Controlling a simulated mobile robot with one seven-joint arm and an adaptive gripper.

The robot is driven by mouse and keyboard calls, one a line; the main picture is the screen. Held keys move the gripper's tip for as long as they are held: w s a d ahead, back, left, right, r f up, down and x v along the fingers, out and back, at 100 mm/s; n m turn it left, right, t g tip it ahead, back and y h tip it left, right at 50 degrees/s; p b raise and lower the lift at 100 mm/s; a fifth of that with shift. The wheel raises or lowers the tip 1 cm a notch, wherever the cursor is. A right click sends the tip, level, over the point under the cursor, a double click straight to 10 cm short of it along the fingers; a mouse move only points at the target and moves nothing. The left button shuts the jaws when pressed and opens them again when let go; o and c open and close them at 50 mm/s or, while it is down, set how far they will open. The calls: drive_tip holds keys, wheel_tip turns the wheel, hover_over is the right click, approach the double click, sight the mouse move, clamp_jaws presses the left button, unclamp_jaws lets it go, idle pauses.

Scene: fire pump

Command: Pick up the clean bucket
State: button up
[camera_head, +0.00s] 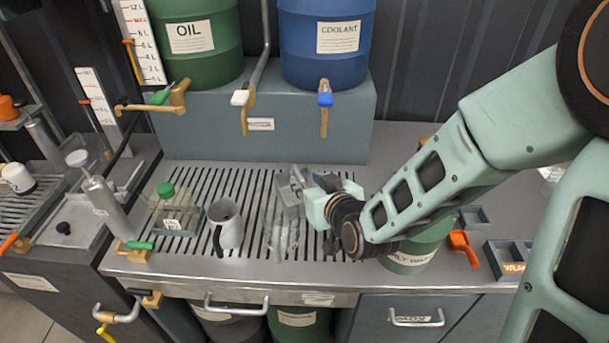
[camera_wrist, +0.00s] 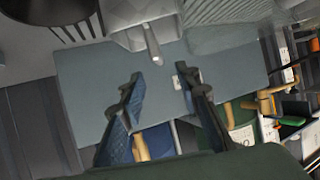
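No bucket label reading clean is legible. A see-through, faceted container (camera_head: 283,232) stands on the slatted grate beside the grey jug; I cannot tell if it is the clean bucket. My gripper (camera_head: 289,187) is above and behind this container in the head view. In the wrist view my gripper (camera_wrist: 160,76) has its two dark fingers spread apart with nothing between them. A grey boxy part with a short peg (camera_wrist: 153,42) shows just beyond the fingertips. The view of the container is partly blocked by my gripper.
A grey jug (camera_head: 228,226) and a green-capped clear can (camera_head: 172,208) stand left on the grate. A green oily-waste drum (camera_head: 410,257) is under my arm. Green oil (camera_head: 195,45) and blue coolant (camera_head: 326,45) drums with taps stand behind on a raised block.

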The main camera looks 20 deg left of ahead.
sight(299, 173)
drive_tip(key=shift+x, duration=1.1)
drive_tip(key=shift+p+x, duration=0.65)
drive_tip(key=shift+x, duration=2.5)
drive_tip(key=shift+d+f, duration=0.1)
drive_tip(key=shift+d, duration=0.1)
drive_tip(key=shift+c, duration=0.5)
clamp_jaws()
